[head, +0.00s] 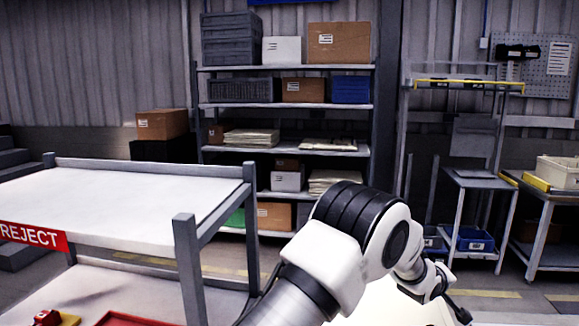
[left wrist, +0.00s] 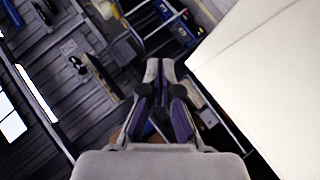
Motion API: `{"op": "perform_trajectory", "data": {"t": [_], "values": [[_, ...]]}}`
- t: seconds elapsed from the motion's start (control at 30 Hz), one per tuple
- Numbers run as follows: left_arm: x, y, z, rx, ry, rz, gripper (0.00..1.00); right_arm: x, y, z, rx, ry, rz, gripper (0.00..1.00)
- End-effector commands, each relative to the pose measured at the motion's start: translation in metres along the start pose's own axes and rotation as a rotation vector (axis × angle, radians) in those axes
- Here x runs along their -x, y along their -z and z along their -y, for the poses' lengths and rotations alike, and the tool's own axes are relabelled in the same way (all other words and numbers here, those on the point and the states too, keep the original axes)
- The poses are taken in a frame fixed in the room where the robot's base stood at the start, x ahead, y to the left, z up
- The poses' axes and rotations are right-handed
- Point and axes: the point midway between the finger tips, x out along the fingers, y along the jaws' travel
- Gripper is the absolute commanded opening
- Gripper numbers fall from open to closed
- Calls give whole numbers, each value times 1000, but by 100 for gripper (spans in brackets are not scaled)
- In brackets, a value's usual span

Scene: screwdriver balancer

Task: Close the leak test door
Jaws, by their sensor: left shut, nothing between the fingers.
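No leak test door can be made out for certain in either view. A large plain white panel (left wrist: 265,75) fills the right side of the left wrist view, to the right of my left gripper (left wrist: 163,68). The gripper's fingers are together and empty, apart from the panel in the picture. In the head view, my left arm reaches from the bottom middle to the right, with the dark gripper end (head: 460,314) low in the picture. A bright white surface (head: 385,308) shows below the arm, mostly hidden by it. My right gripper is out of view.
A white-topped cart (head: 130,196) with a red REJECT label (head: 32,236) stands at left. A grey shelf rack (head: 285,105) with boxes is behind. Metal benches (head: 480,182) with blue bins (head: 472,239) stand at right. Floor shows between arm and benches.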

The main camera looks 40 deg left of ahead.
Motion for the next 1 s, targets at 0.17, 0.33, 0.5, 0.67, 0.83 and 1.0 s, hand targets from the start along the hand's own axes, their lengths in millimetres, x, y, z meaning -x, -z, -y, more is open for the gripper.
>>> {"op": "perform_trajectory", "data": {"t": [0.17,0.33,0.5,0.67,0.83,1.0], "values": [[-24,-22,31,1,-2,0,0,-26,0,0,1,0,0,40],[-34,-32,45,1,-3,-1,0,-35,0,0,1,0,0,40],[-38,-35,49,1,-4,-2,0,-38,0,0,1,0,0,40],[-38,-35,50,2,-4,-2,0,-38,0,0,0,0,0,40],[-38,-35,50,2,-3,-1,0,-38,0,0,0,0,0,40],[-36,-32,46,2,-2,-2,0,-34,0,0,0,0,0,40]]}}
